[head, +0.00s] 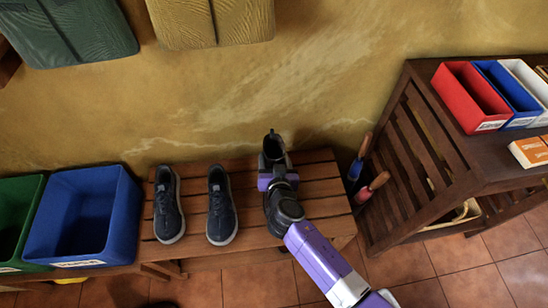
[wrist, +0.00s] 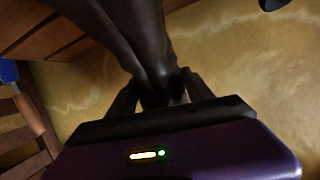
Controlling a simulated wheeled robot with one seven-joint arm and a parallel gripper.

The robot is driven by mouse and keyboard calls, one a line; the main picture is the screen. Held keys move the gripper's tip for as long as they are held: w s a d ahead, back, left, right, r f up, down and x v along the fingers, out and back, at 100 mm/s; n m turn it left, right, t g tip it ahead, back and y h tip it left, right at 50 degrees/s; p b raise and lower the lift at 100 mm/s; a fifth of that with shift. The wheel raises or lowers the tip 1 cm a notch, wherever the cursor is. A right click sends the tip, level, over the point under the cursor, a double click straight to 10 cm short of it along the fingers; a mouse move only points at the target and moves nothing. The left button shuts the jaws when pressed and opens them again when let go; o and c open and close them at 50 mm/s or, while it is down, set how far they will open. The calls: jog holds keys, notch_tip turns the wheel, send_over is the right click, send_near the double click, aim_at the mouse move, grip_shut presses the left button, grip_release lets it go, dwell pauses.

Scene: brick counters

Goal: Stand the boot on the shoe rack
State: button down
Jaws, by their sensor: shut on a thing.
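The dark boot (head: 273,147) is at the right part of the slatted wooden shoe rack (head: 318,187) in the head view. Its opening and pull tab show at the top, so it looks roughly upright. My gripper (head: 277,176) is shut on the boot, with my purple arm reaching in from the lower right. In the wrist view the boot (wrist: 128,35) runs up from between the dark fingers of my gripper (wrist: 162,95). My gripper and arm hide the boot's lower part in the head view. I cannot tell whether its sole touches the slats.
Two dark sneakers, one left (head: 168,205) and one right (head: 221,205), stand on the rack left of the boot. A blue bin (head: 122,225) is further left. A dark wooden shelf (head: 415,165) stands right, with handled tools (head: 372,188) beside it. Bare slats show right of my gripper.

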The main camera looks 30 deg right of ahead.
jog(key=shift+f, duration=0.35)
jog(key=shift+f+b, duration=0.4)
jog(key=shift+b, duration=0.25)
jog(key=shift+c, duration=2.2)
grip_release()
jog(key=shift+o, duration=0.6)
jog(key=shift+p+v, duration=0.35)
jog(key=shift+v, duration=3.55)
